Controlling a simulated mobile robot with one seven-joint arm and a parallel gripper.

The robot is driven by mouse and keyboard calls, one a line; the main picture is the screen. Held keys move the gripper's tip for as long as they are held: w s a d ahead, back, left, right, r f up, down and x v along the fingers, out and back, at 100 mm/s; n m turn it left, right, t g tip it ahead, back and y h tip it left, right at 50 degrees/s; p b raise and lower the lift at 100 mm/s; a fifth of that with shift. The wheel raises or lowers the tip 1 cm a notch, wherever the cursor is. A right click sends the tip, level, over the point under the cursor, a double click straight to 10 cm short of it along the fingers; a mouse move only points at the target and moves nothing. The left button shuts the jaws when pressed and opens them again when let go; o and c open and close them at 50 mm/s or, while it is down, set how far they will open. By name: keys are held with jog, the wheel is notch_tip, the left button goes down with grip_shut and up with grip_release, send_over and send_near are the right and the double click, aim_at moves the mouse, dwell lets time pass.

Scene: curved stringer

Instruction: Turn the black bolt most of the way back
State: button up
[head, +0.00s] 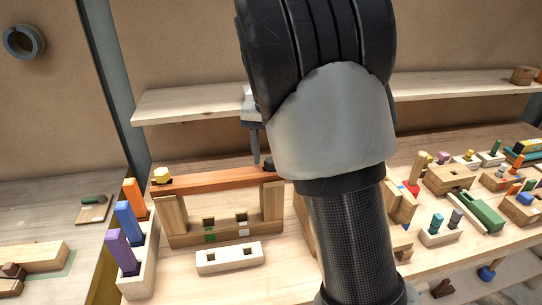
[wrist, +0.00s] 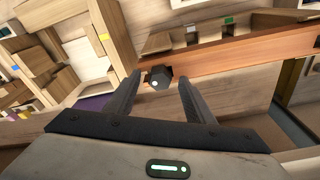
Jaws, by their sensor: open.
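The black bolt (wrist: 159,77) shows its dark faceted head in the wrist view, at the edge of a reddish-brown wooden beam (wrist: 235,52). My gripper (wrist: 159,79) is open, with one finger to either side of the bolt head in that view. A gap shows on both sides, and I cannot tell how far the fingertips reach along the bolt. In the head view my gripper (head: 256,150) points down over the right part of the beam (head: 215,180). My arm hides much of the gripper and the beam's right end there.
A yellow knob (head: 161,174) sits on the beam's left end. A white holder with purple, blue and orange blocks (head: 137,278) stands at left. A white two-hole block (head: 229,257) lies in front. Several block toys crowd the right. A shelf (head: 190,103) runs behind.

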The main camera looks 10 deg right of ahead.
jog(key=shift+c, duration=0.3)
grip_shut()
jog(key=n, duration=0.5)
jog(key=shift+d+r+y+b, duration=0.1)
jog(key=shift+y+b, duration=0.2)
jog(key=shift+y, duration=0.1)
jog(key=n, duration=0.3)
jog(key=shift+r+n+y, duration=0.15)
jog(key=shift+n+y, duration=0.15)
jog(key=shift+n, duration=0.9)
jog(key=n+p, duration=0.1)
jog(key=n, duration=0.2)
jog(key=shift+r, duration=0.1)
jog(key=shift+n, duration=1.3)
